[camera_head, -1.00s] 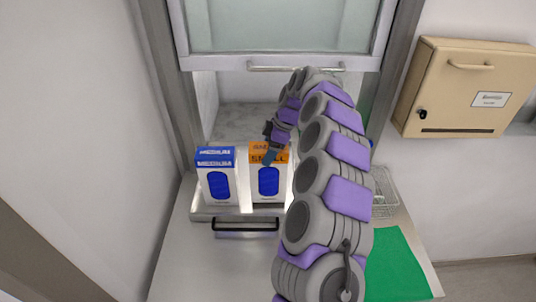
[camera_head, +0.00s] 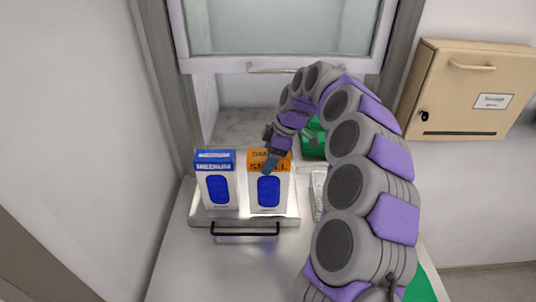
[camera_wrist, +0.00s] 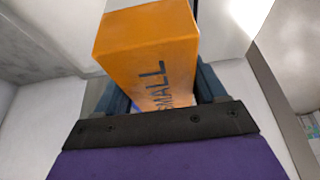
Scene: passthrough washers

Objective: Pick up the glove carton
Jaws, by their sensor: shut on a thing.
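The orange-topped white carton marked SMALL (camera_head: 268,192), with a blue patch on its front, stands upright in the head view. My gripper (camera_head: 271,160) reaches it from above and is shut on its upper part. In the wrist view, the carton's orange top (camera_wrist: 150,45) sits between the two dark fingers (camera_wrist: 163,88). The blue-topped white carton marked MEDIUM (camera_head: 216,182) stands upright just to its left, apart from my gripper. My fingers hide part of the orange top, and the carton's far side is hidden.
Both cartons stand on a shallow tray (camera_head: 205,218) with a dark handle (camera_head: 245,234) at its front. A raised glass sash (camera_head: 280,28) hangs above. A green container (camera_head: 313,140) stands behind my arm. A beige wall box (camera_head: 465,90) is at right. The counter front left is clear.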

